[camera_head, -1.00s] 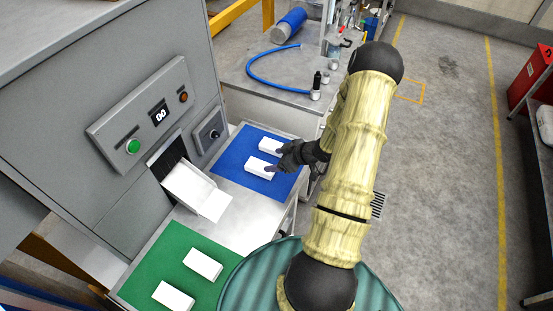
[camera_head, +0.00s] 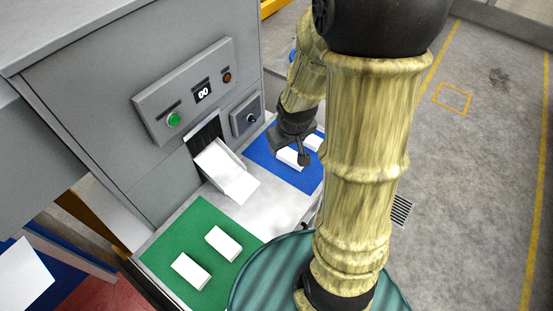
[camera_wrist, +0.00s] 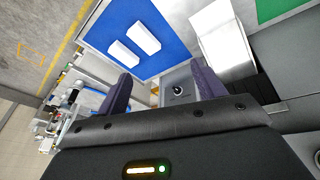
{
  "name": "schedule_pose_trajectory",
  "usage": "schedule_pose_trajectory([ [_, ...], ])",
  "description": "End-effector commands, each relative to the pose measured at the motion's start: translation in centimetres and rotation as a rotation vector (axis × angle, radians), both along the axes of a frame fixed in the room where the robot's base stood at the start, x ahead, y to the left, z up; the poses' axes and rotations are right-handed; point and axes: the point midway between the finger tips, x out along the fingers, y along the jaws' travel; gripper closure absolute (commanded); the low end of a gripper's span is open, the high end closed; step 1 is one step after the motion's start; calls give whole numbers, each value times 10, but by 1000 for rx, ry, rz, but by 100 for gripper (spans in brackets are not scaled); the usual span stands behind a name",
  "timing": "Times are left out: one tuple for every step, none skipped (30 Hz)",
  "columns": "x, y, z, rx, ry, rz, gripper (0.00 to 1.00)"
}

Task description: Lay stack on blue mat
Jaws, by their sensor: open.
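The blue mat (camera_head: 261,155) lies on the bench beside the machine. Two white stacks lie flat on it, side by side: one (camera_head: 289,158) partly hidden by my gripper, the other (camera_head: 314,142) nearer my arm. Both show clear of the fingers in the wrist view, the first stack (camera_wrist: 143,38) and the second stack (camera_wrist: 123,53). My gripper (camera_head: 293,153) is open above the mat. In the wrist view its two fingers (camera_wrist: 162,86) are wide apart with nothing between them. Two more white stacks lie on the green mat, one (camera_head: 224,243) and another (camera_head: 190,271).
A grey machine with a green button (camera_head: 174,120) stands at left; its white sloped chute (camera_head: 228,175) juts between the mats and looks empty. A control knob (camera_head: 250,118) is on its face. A green ribbed drum top (camera_head: 275,275) is in front. Floor at right is clear.

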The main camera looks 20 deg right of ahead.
Motion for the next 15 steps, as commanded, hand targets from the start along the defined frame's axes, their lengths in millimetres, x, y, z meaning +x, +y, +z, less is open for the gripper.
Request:
schedule_pose_trajectory([
  [-15,15,12,17,12,-24,31],
  [-24,23,17,29,25,-43,31],
  [-35,33,22,48,41,-64,31],
  [-42,39,25,61,52,-79,31],
  [-49,44,28,74,62,-92,31],
  [-57,50,31,90,72,-105,31],
  [-61,54,32,99,81,-114,31],
  [-65,56,33,106,86,-119,31],
  [-67,59,34,113,91,-125,31],
  [-69,59,34,115,94,-127,31],
  [-69,60,34,116,96,-129,31],
  [-69,60,34,116,97,-129,31],
  [-69,59,34,116,96,-129,31],
  [-69,59,34,116,96,-129,31],
  [-69,59,34,115,96,-129,31],
])
